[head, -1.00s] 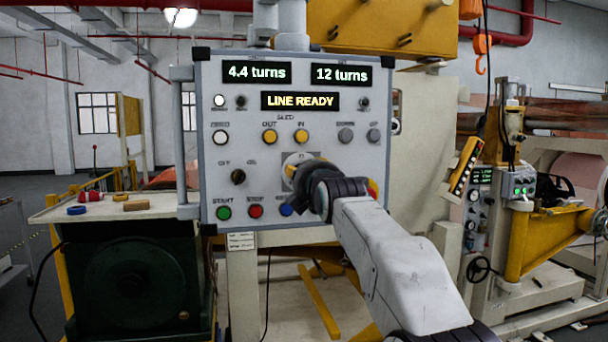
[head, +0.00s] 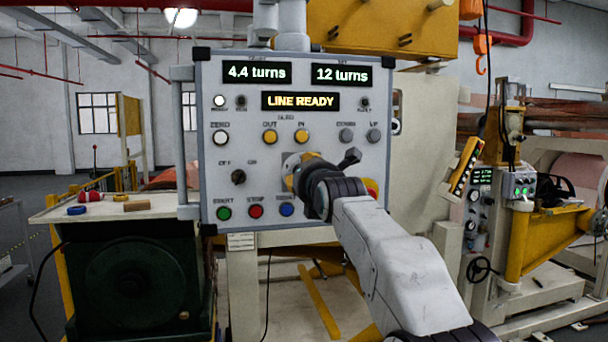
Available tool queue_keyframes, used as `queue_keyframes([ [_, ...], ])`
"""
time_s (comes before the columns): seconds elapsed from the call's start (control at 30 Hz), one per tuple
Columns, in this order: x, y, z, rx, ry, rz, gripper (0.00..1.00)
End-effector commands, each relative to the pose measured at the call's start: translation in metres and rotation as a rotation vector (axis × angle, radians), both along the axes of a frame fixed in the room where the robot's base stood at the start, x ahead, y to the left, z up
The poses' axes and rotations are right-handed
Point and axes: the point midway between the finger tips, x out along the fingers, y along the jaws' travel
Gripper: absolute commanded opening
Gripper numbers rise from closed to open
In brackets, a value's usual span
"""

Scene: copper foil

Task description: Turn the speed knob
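The grey control panel (head: 215,100) faces me, with lit displays reading "4.4 turns", "12 turns" and "LINE READY". My gripper (head: 300,178) is in front of its lower middle, right of the black OFF/ON selector (head: 238,177). The gripper hides most of a pale dial plate there, and I cannot make out the speed knob behind it. A yellowish part shows at the gripper's left edge; I cannot tell whether it is the knob. A dark finger part (head: 350,158) sticks out to the upper right. The fingertips' grip and contact are hidden.
Green (head: 223,213), red (head: 255,211) and blue (head: 287,209) buttons line the panel's bottom. A red-and-yellow button (head: 371,187) is partly hidden right of my gripper. A bench (head: 160,211) with small objects stands left; a yellow pendant (head: 464,166) hangs right.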

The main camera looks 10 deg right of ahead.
Motion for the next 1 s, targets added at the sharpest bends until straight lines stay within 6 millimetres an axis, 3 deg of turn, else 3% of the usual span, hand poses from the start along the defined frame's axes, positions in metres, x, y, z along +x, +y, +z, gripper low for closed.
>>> queue_keyframes([
  [0.57, -0.0011, -0.0009, 0.0057, -0.028, -0.014, -0.002, 0.04],
  [0.6, -0.0012, -0.0009, 0.0057, -0.028, -0.014, -0.002, 0.39],
  [0.87, -0.0008, -0.0004, 0.0035, -0.028, -0.008, -0.001, 0.63],
  [1.0, -0.0006, -0.0002, 0.0027, -0.028, -0.006, 0.000, 0.64],
])
